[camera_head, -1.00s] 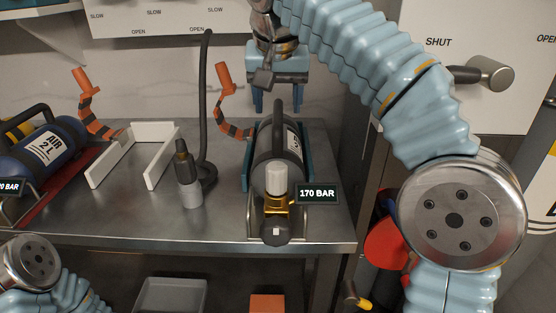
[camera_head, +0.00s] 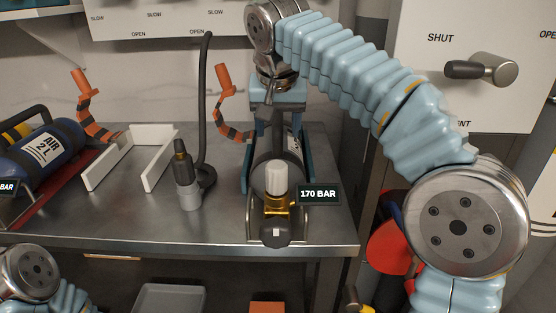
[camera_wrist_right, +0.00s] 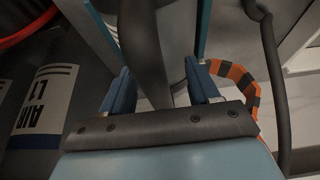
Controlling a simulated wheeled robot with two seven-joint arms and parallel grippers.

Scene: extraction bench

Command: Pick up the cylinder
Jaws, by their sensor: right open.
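A dark grey cylinder (camera_head: 264,176) lies in a teal-sided cradle at the right of the steel bench. Its brass valve (camera_head: 277,204) and white knob (camera_head: 275,179) face me, beside a 170 BAR tag (camera_head: 319,194). My right gripper (camera_head: 279,128) is open, pointing down over the cylinder's handle. In the right wrist view the dark handle (camera_wrist_right: 143,45) runs between the two blue fingers of the gripper (camera_wrist_right: 162,88), with no grip on it. The labelled cylinder body (camera_wrist_right: 85,85) is at the left there. My left gripper is out of view.
A blue AIR 2 L cylinder (camera_head: 40,150) lies in a red cradle at the left. A white bracket (camera_head: 158,170), a grey-based nozzle (camera_head: 189,194) and a dark hose (camera_head: 204,110) stand between. An orange-black strap (camera_head: 229,112) rises left of my right gripper.

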